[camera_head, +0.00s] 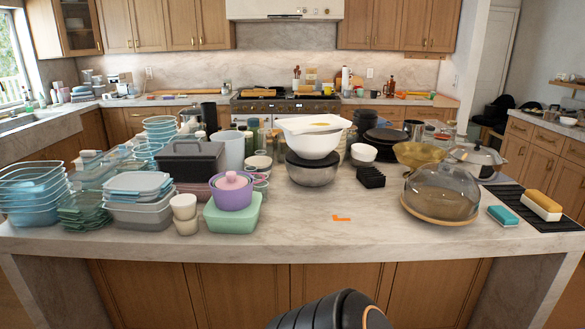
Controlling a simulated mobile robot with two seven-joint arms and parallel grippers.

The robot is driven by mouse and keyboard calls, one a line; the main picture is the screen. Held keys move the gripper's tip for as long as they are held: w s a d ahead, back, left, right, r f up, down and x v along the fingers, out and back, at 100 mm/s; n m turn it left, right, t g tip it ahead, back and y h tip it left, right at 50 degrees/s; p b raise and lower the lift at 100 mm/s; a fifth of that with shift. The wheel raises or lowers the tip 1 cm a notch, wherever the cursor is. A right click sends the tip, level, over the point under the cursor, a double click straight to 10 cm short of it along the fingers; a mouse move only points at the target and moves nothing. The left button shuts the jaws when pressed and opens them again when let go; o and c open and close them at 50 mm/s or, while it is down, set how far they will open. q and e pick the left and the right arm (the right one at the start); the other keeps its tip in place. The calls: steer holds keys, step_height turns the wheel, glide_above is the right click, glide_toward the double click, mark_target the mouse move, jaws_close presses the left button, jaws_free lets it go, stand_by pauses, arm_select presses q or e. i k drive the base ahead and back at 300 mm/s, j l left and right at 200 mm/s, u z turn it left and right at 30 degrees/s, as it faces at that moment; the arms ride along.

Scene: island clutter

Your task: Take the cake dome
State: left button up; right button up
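The cake dome (441,190) is a clear, smoky cover with a knob on top. It sits over a round wooden base (438,219) at the right front of the island. No gripper is in view. A dark rounded part of my own body shows at the bottom middle, well short of the dome.
A lidded pan (475,160) stands close behind. Stacked containers (140,200) crowd the left.

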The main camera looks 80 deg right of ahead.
mark_target(444, 191)
steer(key=z, duration=3.55)
steer(key=i+l+u, duration=0.25)
steer(key=i+l, duration=0.2)
steer(key=i+l+u, duration=0.25)
steer(key=i+l, duration=0.3)
steer(key=i, duration=0.05)
